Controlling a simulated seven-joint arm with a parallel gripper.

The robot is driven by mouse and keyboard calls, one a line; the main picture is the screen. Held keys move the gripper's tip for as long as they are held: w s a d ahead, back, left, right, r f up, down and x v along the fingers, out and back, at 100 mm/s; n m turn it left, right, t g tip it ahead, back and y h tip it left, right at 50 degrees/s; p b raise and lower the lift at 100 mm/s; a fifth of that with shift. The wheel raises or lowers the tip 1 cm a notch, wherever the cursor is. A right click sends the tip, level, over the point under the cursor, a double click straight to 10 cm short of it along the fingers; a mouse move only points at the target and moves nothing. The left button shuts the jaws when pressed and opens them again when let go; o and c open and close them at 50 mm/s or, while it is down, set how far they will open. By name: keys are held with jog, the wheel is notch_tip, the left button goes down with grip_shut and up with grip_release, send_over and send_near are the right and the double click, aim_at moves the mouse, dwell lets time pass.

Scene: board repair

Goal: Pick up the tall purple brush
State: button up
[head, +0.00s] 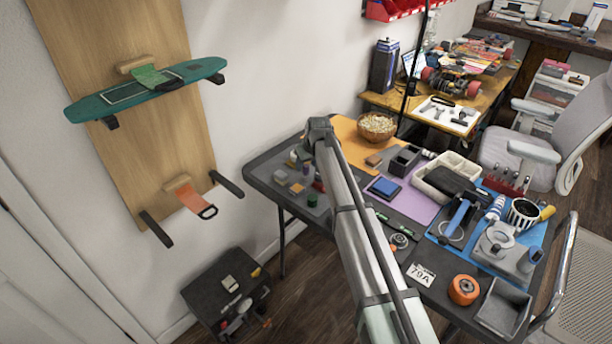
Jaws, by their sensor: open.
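A small purple upright item (306,168) stands among several small objects at the left end of the table, just left of my arm. It may be the tall purple brush, but it is too small to tell. My arm reaches from the bottom of the head view up over the left part of the table and covers part of that group. My gripper cannot be made out; the far end of my arm hides it. Nothing held shows.
The table (262,160) carries a wooden bowl (377,126), a blue box (384,187), a cream tray (458,168), an orange roll (463,289) and a grey bin (502,306). A green object (312,200) lies near the front left. A skateboard (145,90) hangs on the wall.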

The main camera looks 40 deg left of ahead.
aim_at(306, 166)
jog(key=shift+x, duration=1.55)
jog(key=shift+w+d, duration=0.1)
jog(key=shift+c, duration=0.3)
grip_shut()
